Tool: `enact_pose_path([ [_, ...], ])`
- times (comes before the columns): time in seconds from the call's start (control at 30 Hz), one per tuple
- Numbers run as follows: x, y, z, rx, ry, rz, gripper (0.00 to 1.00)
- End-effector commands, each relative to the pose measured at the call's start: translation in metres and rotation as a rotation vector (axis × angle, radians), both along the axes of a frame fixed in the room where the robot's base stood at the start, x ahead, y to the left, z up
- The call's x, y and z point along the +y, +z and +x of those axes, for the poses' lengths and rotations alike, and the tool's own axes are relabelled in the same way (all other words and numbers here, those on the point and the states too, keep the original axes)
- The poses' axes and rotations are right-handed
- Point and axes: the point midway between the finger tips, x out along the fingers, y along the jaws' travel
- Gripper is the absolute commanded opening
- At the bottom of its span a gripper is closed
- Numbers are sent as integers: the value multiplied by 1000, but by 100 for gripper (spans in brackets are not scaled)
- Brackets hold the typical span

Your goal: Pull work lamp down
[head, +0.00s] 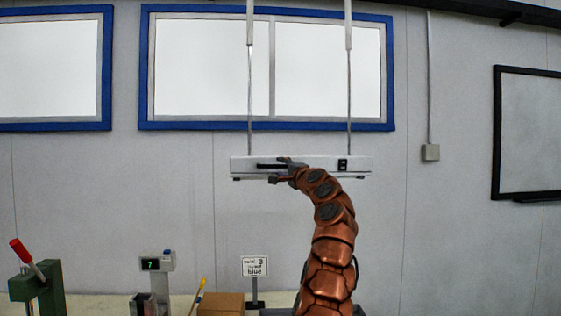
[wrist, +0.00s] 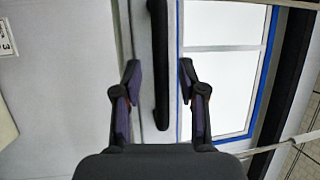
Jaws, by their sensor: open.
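My gripper (head: 282,170) is at the lamp's front, by the right part of the handle. In the wrist view the black handle (wrist: 160,60) runs upright between the two fingers of my open gripper (wrist: 160,75), with visible gaps to both. Whether the fingers touch the lamp cannot be told.
Below, the bench holds a green press with a red lever (head: 38,285), a device with a green display (head: 152,264), a cardboard box (head: 221,304) and a small sign (head: 255,266) reading "blue". A black-framed board (head: 528,133) hangs at the right. The space around the lamp is clear.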

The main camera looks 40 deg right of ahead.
Motion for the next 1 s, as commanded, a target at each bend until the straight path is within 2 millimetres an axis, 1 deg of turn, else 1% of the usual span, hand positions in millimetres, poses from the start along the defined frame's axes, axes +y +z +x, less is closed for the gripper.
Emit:
enact_pose_path([
  [0.03, -2, 4, 3, 2, -2, 1, 41],
  [0.2, -3, 4, 12, 0, 1, 1, 41],
  [0.6, -4, 3, 14, -1, 1, 2, 40],
  [0.9, -4, 3, 15, -1, 1, 2, 9],
  [1.0, -4, 3, 15, -1, 1, 2, 0],
])
